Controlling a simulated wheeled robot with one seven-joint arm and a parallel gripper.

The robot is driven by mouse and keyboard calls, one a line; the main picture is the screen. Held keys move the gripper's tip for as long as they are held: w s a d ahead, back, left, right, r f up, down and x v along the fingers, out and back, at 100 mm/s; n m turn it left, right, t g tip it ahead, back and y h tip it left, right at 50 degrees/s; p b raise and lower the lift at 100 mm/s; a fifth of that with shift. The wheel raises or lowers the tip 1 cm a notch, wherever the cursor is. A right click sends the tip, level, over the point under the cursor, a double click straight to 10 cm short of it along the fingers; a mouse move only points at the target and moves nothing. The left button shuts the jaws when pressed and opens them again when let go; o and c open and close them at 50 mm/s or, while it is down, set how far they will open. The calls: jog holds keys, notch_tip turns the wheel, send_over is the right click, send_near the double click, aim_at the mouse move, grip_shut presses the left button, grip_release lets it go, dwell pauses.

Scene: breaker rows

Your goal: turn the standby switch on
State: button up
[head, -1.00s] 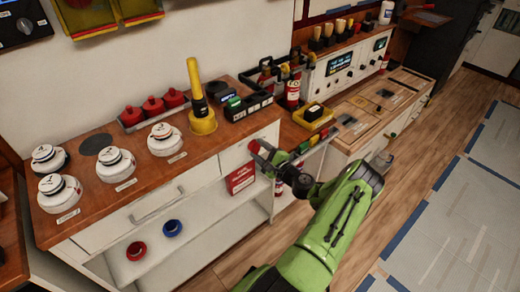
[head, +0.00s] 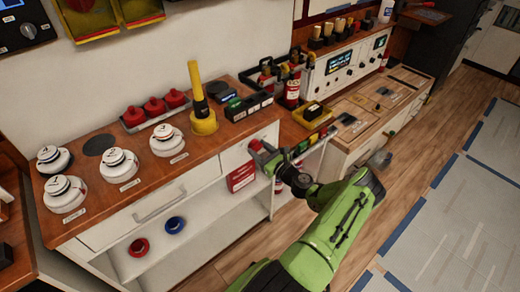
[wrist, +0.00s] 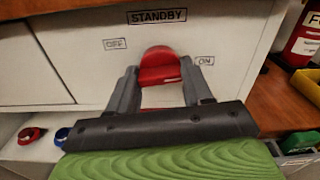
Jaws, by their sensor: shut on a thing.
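The standby switch is a red knob (wrist: 160,68) on the white cabinet front, under a label reading STANDBY (wrist: 157,16). An OFF label (wrist: 115,43) is on its left and an ON label (wrist: 205,61) on its right. My gripper (wrist: 160,85) is shut on the knob, with a grey finger on each side. Its lower part and pointer are partly hidden, so I cannot tell its exact setting. In the head view my gripper (head: 262,152) is at the right end of the cabinet front, with the red knob (head: 255,145) just visible.
A red box or sign (head: 241,176) is just below the gripper. The wooden counter (head: 120,190) above holds white detectors, a yellow beacon (head: 201,100) and red knobs. The floor at right is clear.

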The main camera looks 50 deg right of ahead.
jog(key=shift+m, duration=0.6)
jog(key=shift+f, duration=0.1)
jog(key=o, duration=1)
jog(key=shift+o, duration=0.2)
jog(key=p+v, duration=0.2)
jog(key=v, duration=1.3)
jog(key=shift+s+p, duration=0.35)
jog(key=shift+s, duration=0.05)
jog(key=shift+a, duration=0.1)
